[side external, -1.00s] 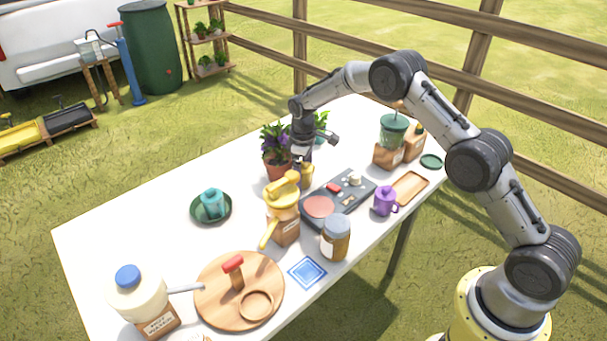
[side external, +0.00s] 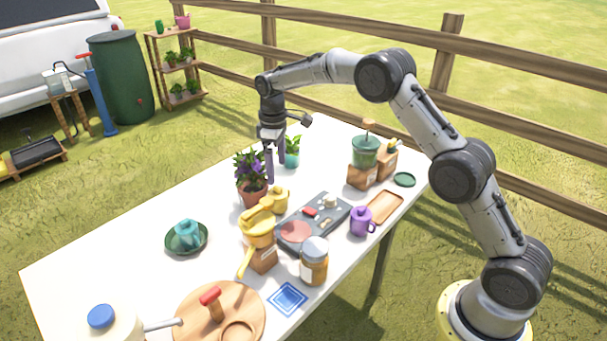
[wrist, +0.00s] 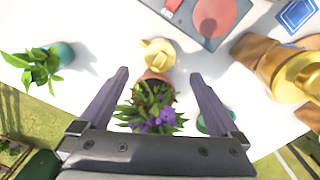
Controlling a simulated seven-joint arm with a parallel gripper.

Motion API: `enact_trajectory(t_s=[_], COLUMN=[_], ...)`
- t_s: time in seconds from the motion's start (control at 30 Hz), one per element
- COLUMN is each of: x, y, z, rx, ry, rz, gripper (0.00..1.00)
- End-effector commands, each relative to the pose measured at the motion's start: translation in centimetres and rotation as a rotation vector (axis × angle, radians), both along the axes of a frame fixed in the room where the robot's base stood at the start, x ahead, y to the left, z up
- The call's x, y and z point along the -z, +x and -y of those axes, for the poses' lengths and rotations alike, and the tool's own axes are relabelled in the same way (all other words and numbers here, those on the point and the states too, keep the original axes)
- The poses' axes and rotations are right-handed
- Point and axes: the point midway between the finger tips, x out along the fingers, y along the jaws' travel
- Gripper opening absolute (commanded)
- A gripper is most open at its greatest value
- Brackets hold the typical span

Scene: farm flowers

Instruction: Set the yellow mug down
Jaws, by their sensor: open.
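The yellow mug (side external: 279,199) stands on the white table, between the potted purple flowers (side external: 251,180) and the dark stove-like panel (side external: 315,221). The wrist view shows the mug (wrist: 158,55) from above, just beyond the gap between my fingers, close to the flower pot's rim. My gripper (side external: 269,180) is open and empty, pointing down above and behind the mug, apart from it. Its two fingers (wrist: 160,76) are spread wide in the wrist view, with the flowers below them. The mug's base is partly hidden by the yellow pitcher-like item in the side view.
A yellow-topped item (side external: 259,230) on a wooden block stands in front of the mug. A small teal-potted plant (side external: 291,157) is behind. A purple mug (side external: 362,221) and a jar (side external: 314,261) are nearer. Bare table lies around the teal item on its green saucer (side external: 186,238).

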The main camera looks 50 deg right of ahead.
Motion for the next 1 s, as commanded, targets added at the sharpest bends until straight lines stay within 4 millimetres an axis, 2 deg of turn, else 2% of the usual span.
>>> enact_trajectory(t_s=[0.17, 0.23, 0.37, 0.5, 0.7, 0.83, 1.0], x=[-0.4, -1.3, -5.1, -10.2, -15.7, -17.9, -19.0], y=[-0.1, -0.5, -2.6, -6.7, -14.1, -19.4, -26.4], z=[0.0, -0.1, -0.4, -0.9, -1.6, -1.9, -2.3], rx=[0.002, 0.009, 0.041, 0.098, 0.182, 0.236, 0.307], ry=[0.000, 0.000, 0.001, 0.006, 0.022, 0.036, 0.060], rz=[0.004, 0.013, 0.051, 0.110, 0.197, 0.255, 0.327], gripper=[0.98, 0.98, 0.98, 0.98, 0.98, 0.98, 0.98])
